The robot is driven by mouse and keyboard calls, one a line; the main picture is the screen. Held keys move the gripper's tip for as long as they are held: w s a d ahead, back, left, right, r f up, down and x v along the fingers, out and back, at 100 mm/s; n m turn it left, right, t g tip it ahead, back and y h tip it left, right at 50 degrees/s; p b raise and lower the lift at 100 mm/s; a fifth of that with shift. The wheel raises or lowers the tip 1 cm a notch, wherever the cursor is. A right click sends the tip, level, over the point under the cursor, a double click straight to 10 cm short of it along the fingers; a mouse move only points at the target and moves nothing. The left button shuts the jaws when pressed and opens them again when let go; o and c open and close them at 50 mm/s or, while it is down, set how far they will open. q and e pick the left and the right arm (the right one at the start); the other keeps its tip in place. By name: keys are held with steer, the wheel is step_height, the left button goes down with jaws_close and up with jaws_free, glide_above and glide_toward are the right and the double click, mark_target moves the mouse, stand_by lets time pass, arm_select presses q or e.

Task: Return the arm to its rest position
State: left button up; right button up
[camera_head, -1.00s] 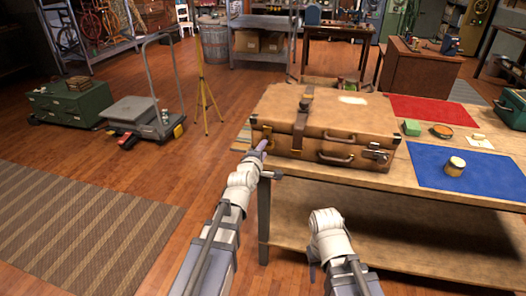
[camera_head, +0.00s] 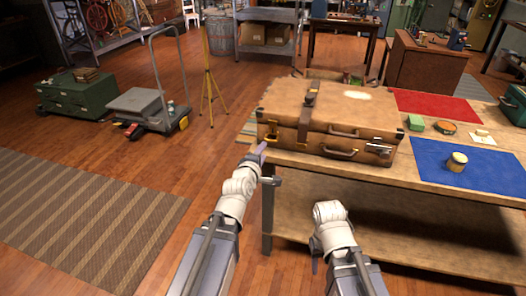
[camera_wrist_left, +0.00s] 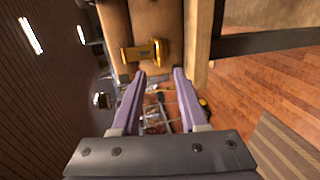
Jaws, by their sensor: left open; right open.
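My left arm (camera_head: 236,190) reaches up from the bottom of the head view. Its left gripper (camera_head: 266,163) is at the near left corner of the wooden table. In the left wrist view the left gripper (camera_wrist_left: 160,75) is open, with two purple fingers apart and nothing between them. The brown suitcase (camera_head: 335,118) lies closed on the table, and its side with a brass latch (camera_wrist_left: 145,53) shows just beyond the fingers. My right arm (camera_head: 338,235) is folded low in front of the table; its fingers are mostly hidden.
The wooden table (camera_head: 300,168) holds a blue mat (camera_head: 475,178) with a small jar (camera_head: 457,162), a red mat (camera_head: 433,104) and a green box (camera_head: 415,123). Left are a yellow tripod (camera_head: 206,75), a platform cart (camera_head: 135,100) and a green chest (camera_head: 80,95). The floor at left is open.

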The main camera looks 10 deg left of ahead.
stand_by(0.5)
arm_select(q)
steer(key=s+d+f+m+g+h, duration=0.2)
steer(key=s+d+f+m+g, duration=0.55)
steer(key=d+f+m, duration=0.4)
steer(key=s+f+m+g+y, duration=0.25)
steer(key=s+m+g, duration=0.2)
steer(key=s, duration=0.35)
steer(key=s+f+m+g+y, duration=0.1)
steer(key=s+f+m+g, duration=0.3)
steer(key=s, duration=0.5)
step_height(320, 180, up, 18)
steer(key=m+p, duration=0.1)
steer(key=p, duration=1.5)
steer(key=shift+d+f+p, duration=0.15)
steer(key=shift+d+p, duration=0.05)
steer(key=shift+p, duration=0.2)
steer(key=shift+w, duration=0.1)
